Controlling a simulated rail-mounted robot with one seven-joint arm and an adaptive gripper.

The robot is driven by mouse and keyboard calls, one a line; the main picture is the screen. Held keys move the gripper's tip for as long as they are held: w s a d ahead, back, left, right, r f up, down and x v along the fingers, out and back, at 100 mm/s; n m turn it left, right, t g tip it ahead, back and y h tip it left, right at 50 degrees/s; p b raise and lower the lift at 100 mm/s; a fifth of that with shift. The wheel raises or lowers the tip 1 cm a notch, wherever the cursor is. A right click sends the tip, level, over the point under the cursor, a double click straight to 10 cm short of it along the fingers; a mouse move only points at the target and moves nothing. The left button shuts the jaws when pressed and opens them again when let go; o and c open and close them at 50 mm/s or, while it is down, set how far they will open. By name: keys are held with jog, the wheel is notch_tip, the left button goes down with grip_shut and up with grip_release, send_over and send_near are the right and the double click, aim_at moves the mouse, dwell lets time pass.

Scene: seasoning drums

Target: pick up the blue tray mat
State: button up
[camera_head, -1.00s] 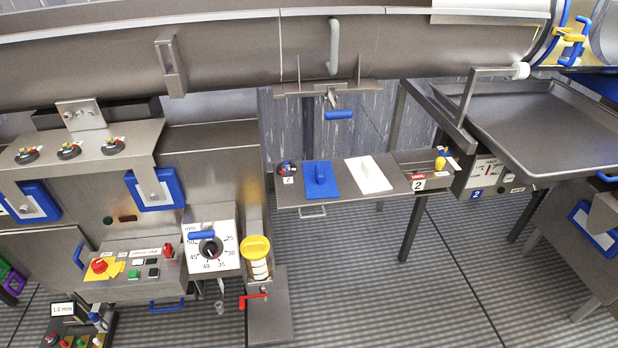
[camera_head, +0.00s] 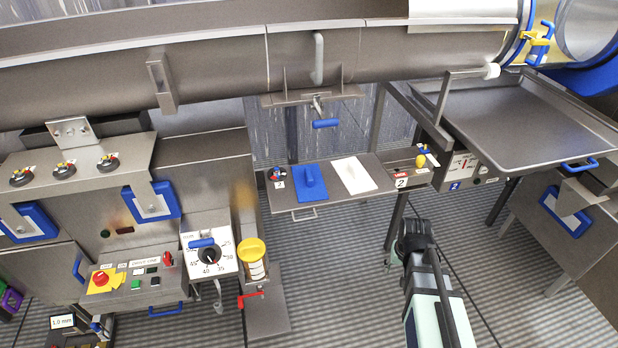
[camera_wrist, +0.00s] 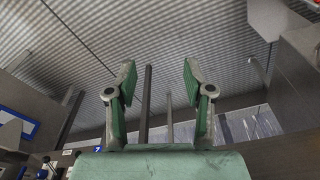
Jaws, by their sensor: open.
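The blue tray mat (camera_head: 317,196) lies flat on a small grey shelf (camera_head: 290,206) in the head view, with a raised blue grip on top. A white mat (camera_head: 354,175) of like shape lies just to its right. My gripper (camera_head: 413,232) is in the head view, below and to the right of the shelf, apart from both mats. In the wrist view my gripper (camera_wrist: 157,82) has its two green-padded fingers spread wide with nothing between them. The blue mat does not show in the wrist view.
A round dial knob (camera_head: 279,175) sits at the shelf's left end and a small yellow knob (camera_head: 421,161) stands to the right. A blue-handled lever (camera_head: 325,124) hangs above the shelf. A yellow-capped container (camera_head: 252,262) stands at left. The floor in front is open.

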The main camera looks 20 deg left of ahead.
aim_at(309, 174)
jog(key=w+a+r+n+t, duration=0.1)
jog(key=a+r, duration=0.4)
jog(key=a, duration=0.4)
jog(key=w+a+r+n+y, duration=0.1)
jog(key=w+a+r, duration=0.1)
jog(key=a+r, duration=0.4)
jog(key=w+a+r+n+t+y, duration=0.1)
jog(key=a+r, duration=0.5)
jog(key=a, duration=0.7)
jog(key=shift+w+a+r+n+t, duration=0.1)
jog(key=shift+w+n+t, duration=0.2)
jog(key=shift+w+n, duration=0.15)
jog(key=shift+w+a+r, duration=0.1)
jog(key=shift+w+a, duration=0.15)
jog(key=shift+w, duration=0.05)
jog(key=w+a+p, duration=0.1)
jog(key=w, duration=0.1)
jog(key=w+a+p, duration=0.1)
jog(key=w, duration=0.1)
jog(key=w+a+p, duration=0.1)
jog(key=w+a, duration=0.1)
jog(key=w, duration=0.2)
jog(key=w+a+p, duration=0.1)
jog(key=shift+w+a, duration=0.25)
jog(key=shift+w, duration=0.1)
jog(key=shift+p+x, duration=0.5)
jog(key=shift+x, duration=0.6)
jog(key=shift+w+f, duration=0.1)
jog(key=shift+f, duration=0.4)
grip_shut()
